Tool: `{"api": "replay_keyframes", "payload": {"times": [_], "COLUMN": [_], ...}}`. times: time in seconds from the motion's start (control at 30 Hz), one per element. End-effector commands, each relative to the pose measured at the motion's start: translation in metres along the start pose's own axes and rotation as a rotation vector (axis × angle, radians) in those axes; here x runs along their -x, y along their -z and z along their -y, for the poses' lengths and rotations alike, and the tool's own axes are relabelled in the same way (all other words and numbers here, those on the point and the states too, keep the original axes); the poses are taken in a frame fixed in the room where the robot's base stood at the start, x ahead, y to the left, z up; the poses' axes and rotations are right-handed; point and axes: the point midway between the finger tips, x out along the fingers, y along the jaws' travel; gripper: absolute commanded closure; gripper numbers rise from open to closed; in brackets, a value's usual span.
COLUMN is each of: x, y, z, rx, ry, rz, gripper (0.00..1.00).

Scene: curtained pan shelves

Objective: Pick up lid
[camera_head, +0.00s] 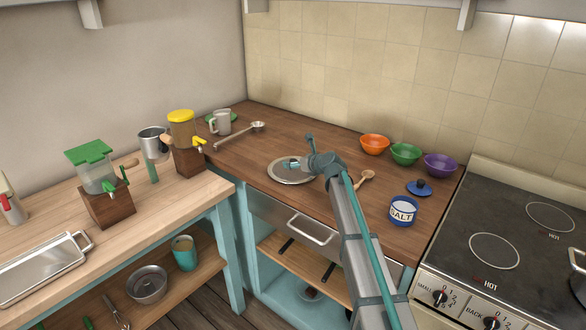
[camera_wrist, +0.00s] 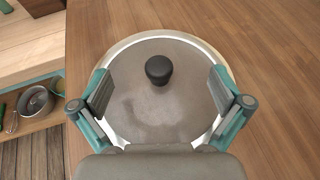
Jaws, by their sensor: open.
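A round grey lid (camera_wrist: 165,109) with a black knob (camera_wrist: 159,70) and a pale rim lies on the wooden counter. In the head view the lid (camera_head: 286,178) is partly covered by my gripper (camera_head: 290,164). In the wrist view my gripper (camera_wrist: 161,90) is open, with its two fingers over the left and right sides of the lid. The knob lies between the fingers, slightly toward the far side, and nothing is held. I cannot tell how high the fingertips are above the lid. A small blue lid (camera_head: 419,188) with a knob lies farther right on the counter.
A wooden spoon (camera_head: 365,179) and a salt tin (camera_head: 403,211) stand right of my arm. Orange (camera_head: 374,144), green (camera_head: 405,153) and purple (camera_head: 440,165) bowls line the back. A metal ladle (camera_head: 240,134) lies behind the lid. The stove (camera_head: 510,235) is at right.

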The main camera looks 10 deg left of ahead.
Motion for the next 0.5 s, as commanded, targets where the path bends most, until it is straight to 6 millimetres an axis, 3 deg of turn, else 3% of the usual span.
{"api": "replay_keyframes", "payload": {"times": [0.17,0.5], "x": [-0.011,-0.052], "y": [-0.002,-0.001], "z": [0.000,-0.001], "rx": [0.000,0.001], "ry": [-0.001,0.000], "rz": [0.000,0.000], "gripper": [0.00,0.00]}}
